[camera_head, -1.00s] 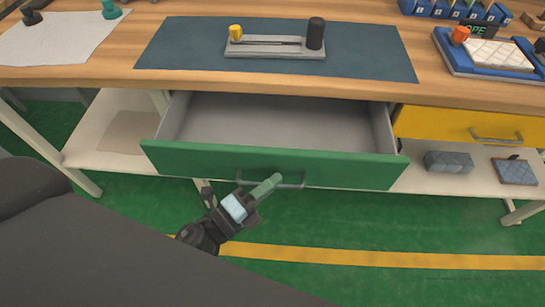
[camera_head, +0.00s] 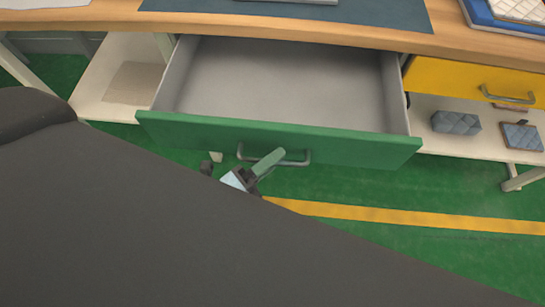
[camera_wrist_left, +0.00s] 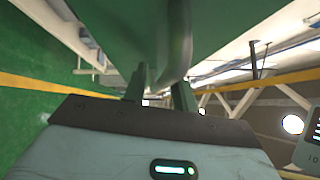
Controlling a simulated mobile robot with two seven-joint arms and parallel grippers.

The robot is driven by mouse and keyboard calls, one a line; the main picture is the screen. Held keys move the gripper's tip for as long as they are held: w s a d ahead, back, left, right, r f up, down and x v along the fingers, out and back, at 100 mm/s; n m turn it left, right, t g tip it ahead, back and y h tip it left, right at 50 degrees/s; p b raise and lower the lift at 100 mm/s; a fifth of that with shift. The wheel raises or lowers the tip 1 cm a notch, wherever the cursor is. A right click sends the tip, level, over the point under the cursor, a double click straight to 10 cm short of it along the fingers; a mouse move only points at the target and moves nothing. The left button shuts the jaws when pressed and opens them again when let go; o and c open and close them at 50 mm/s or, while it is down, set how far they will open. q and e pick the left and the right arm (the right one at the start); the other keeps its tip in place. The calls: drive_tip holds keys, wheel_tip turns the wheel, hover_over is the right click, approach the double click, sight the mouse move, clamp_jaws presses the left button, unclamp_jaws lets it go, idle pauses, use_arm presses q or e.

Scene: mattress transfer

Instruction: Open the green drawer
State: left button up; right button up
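The green drawer (camera_head: 345,149) stands pulled well out from under the workbench, and its grey interior (camera_head: 290,85) is empty where I see it. Its metal bar handle (camera_head: 300,161) is low on the green front. My left gripper (camera_head: 266,163) is at the left-middle part of this handle, partly hidden by my dark arm. In the left wrist view, the handle (camera_wrist_left: 177,35) reaches down between the two close-set fingers (camera_wrist_left: 159,88), which appear shut on it; exact contact is hard to see. My right gripper is not in view.
A yellow drawer (camera_head: 460,82) to the right is closed. The wooden bench top (camera_head: 210,23) is above the drawers. Green floor with a yellow line (camera_head: 400,216) is clear in front.

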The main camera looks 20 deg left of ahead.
use_arm(q)
drive_tip(key=shift+o, duration=0.2)
drive_tip(key=shift+s, duration=0.1)
drive_tip(key=b+v, duration=0.1)
drive_tip(key=v, duration=0.6)
drive_tip(key=shift+s+a+b, duration=0.2)
drive_tip(key=shift+b, duration=0.1)
